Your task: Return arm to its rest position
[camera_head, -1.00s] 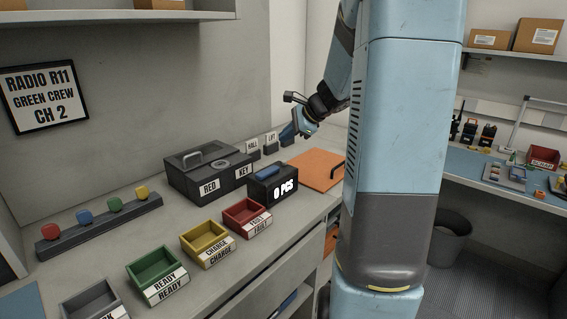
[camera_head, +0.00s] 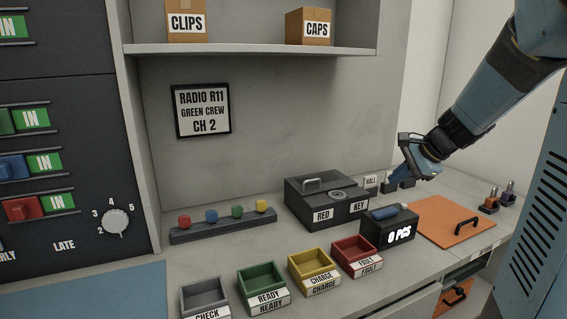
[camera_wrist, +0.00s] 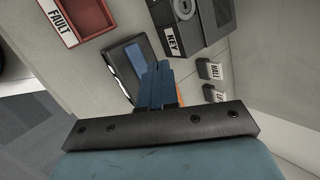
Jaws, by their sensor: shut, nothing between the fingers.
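My gripper (camera_head: 421,170) is at the end of my arm, above the back right of the counter. It is shut and empty. In the wrist view its closed fingers (camera_wrist: 157,85) point toward the black counter box with the blue top. That box (camera_head: 389,228) reads "0 PCS" and stands apart from the gripper in the head view.
A dark key box (camera_head: 322,203) and an orange board (camera_head: 437,222) with a black handle lie nearby. Grey (camera_head: 205,297), green (camera_head: 262,281), yellow (camera_head: 312,267) and red (camera_head: 357,254) trays line the front edge. A shelf (camera_head: 250,50) hangs above.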

